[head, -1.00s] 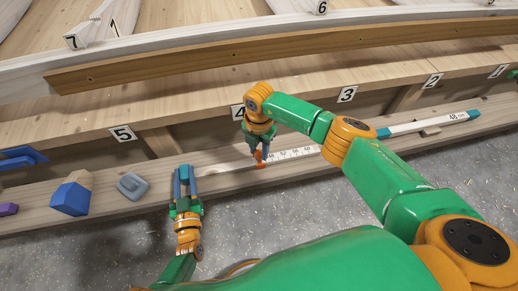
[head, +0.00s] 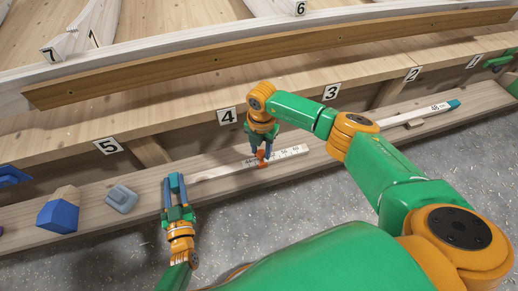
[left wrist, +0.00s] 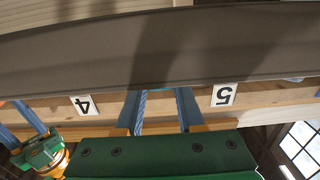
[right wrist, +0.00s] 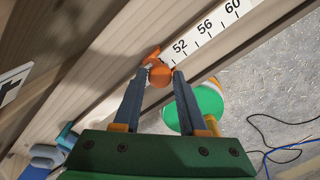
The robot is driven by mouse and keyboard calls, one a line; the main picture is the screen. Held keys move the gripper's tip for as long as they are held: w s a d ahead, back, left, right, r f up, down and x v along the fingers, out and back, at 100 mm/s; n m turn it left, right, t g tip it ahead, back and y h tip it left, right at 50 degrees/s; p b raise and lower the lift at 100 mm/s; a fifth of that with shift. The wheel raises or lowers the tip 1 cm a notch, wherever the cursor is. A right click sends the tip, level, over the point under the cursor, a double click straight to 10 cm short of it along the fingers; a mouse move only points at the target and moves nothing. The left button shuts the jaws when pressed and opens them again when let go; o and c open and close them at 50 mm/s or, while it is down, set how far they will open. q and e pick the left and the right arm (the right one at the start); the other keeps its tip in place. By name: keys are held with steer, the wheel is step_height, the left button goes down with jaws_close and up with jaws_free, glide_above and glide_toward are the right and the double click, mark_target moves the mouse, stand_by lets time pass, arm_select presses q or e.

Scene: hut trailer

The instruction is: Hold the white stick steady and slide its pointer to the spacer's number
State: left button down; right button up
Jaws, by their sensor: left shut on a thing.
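The white stick (head: 292,152) lies along the wooden ledge, its black scale facing up. Its orange pointer (head: 262,159) also shows in the right wrist view (right wrist: 159,75), just short of the 52 mark. My right gripper (head: 261,152) straddles the pointer, with a narrow gap at one finger. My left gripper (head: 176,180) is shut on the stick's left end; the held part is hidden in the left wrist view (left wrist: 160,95). The spacer (head: 425,112), a white bar with a teal end marked 48 cm, lies farther right on the ledge.
A grey block (head: 121,198) and a blue block (head: 58,214) sit on the ledge left of my left gripper. Number plates, such as 4 (head: 227,116) and 3 (head: 331,91), line the beam behind. Grey floor lies in front.

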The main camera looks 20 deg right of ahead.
mark_target(261, 153)
steer(key=shift+o, duration=1.4)
step_height(261, 153, up, 12)
arm_select(q)
steer(key=shift+c, duration=2.2)
jaws_free()
